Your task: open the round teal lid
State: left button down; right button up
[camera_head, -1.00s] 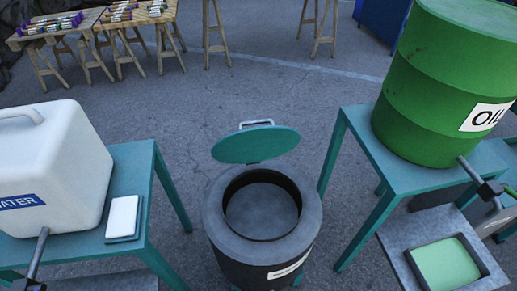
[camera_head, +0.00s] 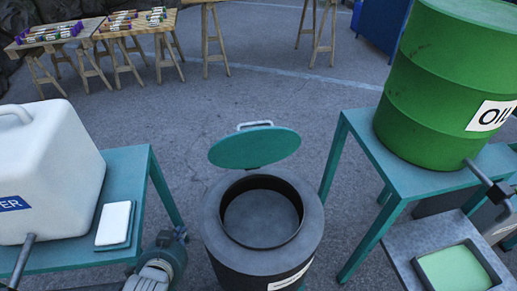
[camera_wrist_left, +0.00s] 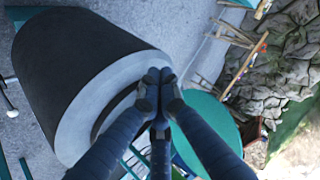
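The round teal lid (camera_head: 255,148) stands raised at the back of a dark grey round bin (camera_head: 222,232) in the head view, with its handle (camera_head: 254,125) at the far edge. The bin's round opening is uncovered and its inside shows. The bin (camera_wrist_left: 75,65) and the teal lid (camera_wrist_left: 210,112), partly hidden by the fingers, lie beyond. My right gripper is not in view.
A teal table (camera_head: 128,165) with a white water container (camera_head: 50,170) and a white block (camera_head: 114,222) stands left. A green oil barrel (camera_head: 430,100) stands on a teal table (camera_head: 362,130) at right. Wooden trestle tables (camera_head: 110,32) are far back. Open pavement lies between.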

pick_arm(q)
jog(key=w+d+r+m+t, duration=0.2)
jog(key=w+r+m+t, duration=0.1)
jog(key=w, duration=0.2)
jog(key=m+t+h, duration=0.4)
jog(key=m+h, duration=0.9)
jog(key=m, duration=0.5)
send_near(268, 135)
jog(key=s+d+x, duration=0.1)
jog(key=x, duration=0.3)
jog(key=shift+w+a+r+p, duration=0.15)
jog(key=shift+w+p, duration=0.1)
jog(key=shift+w, duration=0.2)
jog(key=shift+w+a+r+p, duration=0.1)
jog(key=shift+w+r+p, duration=0.1)
jog(key=shift+w, duration=0.2)
jog(key=shift+d, duration=0.1)
